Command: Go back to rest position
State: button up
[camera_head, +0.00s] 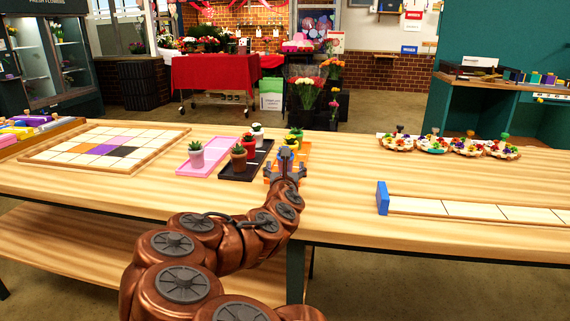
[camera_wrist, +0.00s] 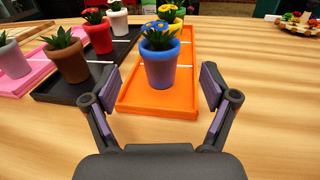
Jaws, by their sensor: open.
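My gripper (camera_wrist: 160,88) is open in the wrist view, with its two fingers spread on either side of the near end of an orange tray (camera_wrist: 155,101). A blue-purple pot (camera_wrist: 162,68) with blue flowers stands upright on that tray, ahead of the fingers and apart from them. In the head view my gripper (camera_head: 287,156) is over the table at the orange tray (camera_head: 306,147) and hides part of it and the blue pot.
A black tray (camera_wrist: 65,92) holds brown, red and white pots. A tile board (camera_head: 62,158) lies left. Four-slot strip (camera_head: 470,210) and flower dishes (camera_head: 435,145) lie right. Table between is clear.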

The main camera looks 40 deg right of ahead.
jog(key=shift+s+a, duration=0.3)
jog(key=shift+a, duration=0.1)
jog(key=shift+r, duration=0.1)
